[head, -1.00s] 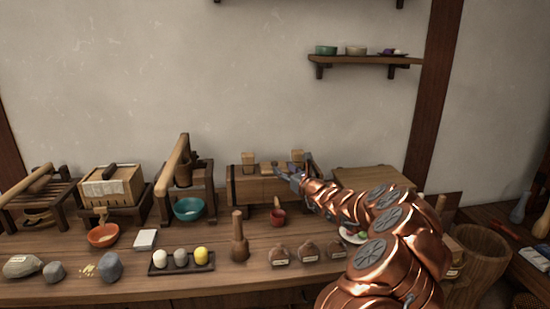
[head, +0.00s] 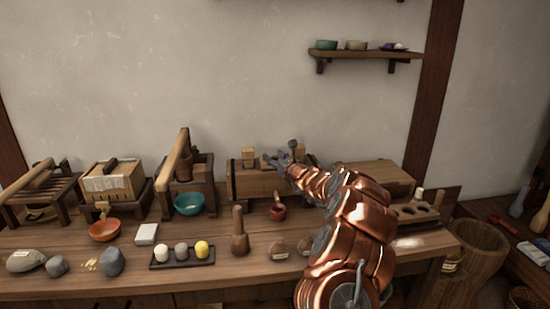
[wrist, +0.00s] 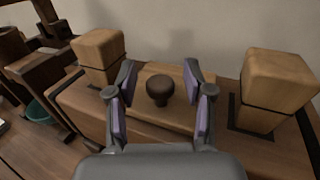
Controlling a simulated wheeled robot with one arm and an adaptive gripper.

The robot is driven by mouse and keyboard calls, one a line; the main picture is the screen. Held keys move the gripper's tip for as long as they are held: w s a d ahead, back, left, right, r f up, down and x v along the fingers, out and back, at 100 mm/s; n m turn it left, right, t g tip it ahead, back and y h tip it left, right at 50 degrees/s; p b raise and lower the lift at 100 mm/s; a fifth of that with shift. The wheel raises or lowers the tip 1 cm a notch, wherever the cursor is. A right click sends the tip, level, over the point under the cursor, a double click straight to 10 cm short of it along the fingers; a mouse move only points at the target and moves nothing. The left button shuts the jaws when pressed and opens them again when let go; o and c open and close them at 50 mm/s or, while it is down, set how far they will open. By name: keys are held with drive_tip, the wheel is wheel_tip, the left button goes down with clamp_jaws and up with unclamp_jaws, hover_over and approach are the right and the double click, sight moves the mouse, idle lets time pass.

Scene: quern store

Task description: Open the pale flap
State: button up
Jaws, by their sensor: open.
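The pale flap (wrist: 176,116) is a light wooden panel on top of a brown wooden chest, lying flat and closed as far as I can see. A dark round knob (wrist: 160,88) stands on it. In the wrist view my gripper (wrist: 161,75) is open, its two purple-padded fingers on either side of the knob with gaps left and right. I cannot tell whether the fingertips are down at the knob's height. In the head view my gripper (head: 282,159) is over the chest (head: 250,185) and hides most of the flap.
Upright wooden blocks stand left (wrist: 98,52) and right (wrist: 272,85) of the flap. The wall is close behind. A teal bowl (head: 189,204), a red cup (head: 278,212) and a wooden pestle (head: 239,232) stand in front. A wooden box (head: 375,175) is to the right.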

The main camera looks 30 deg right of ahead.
clamp_jaws()
idle(0.5)
